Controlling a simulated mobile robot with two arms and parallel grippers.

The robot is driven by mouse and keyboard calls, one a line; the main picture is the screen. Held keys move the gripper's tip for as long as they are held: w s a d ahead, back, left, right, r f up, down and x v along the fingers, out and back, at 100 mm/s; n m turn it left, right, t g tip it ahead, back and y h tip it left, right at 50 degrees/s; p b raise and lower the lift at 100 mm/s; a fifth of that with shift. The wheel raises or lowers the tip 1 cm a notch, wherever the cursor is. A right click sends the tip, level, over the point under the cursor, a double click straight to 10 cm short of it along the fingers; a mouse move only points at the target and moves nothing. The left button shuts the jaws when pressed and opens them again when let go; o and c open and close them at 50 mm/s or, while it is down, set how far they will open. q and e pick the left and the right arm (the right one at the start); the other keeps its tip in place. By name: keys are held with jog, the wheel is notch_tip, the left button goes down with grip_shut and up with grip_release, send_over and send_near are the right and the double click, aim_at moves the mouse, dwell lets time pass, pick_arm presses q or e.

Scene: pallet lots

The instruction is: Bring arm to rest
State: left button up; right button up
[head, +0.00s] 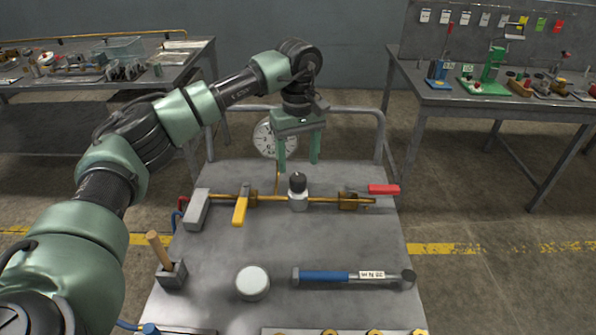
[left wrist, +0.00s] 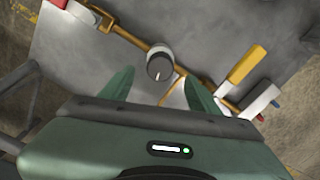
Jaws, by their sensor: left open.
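My left arm reaches in from the left in the head view and bends down over the far part of a grey cart top (head: 225,255). My left gripper (head: 299,168) is open and points down, with nothing between its fingers. It hangs just above and behind a black-topped knob (head: 298,184) on a brass pipe assembly (head: 270,199). In the left wrist view both green fingers of the gripper (left wrist: 160,84) are spread, and the knob (left wrist: 160,66) shows beyond and between them. I cannot tell any contact with it. My right gripper is not in view.
The pipe carries a yellow lever (head: 241,207) and a red handle (head: 383,189). A round gauge (head: 271,138) stands behind it. Nearer are a white-topped round container (head: 252,283), a blue torque wrench (head: 335,277) and a wooden-handled tool (head: 159,250). Benches flank the cart behind.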

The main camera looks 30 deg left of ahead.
pick_arm(q)
jog(key=shift+r, duration=1.35)
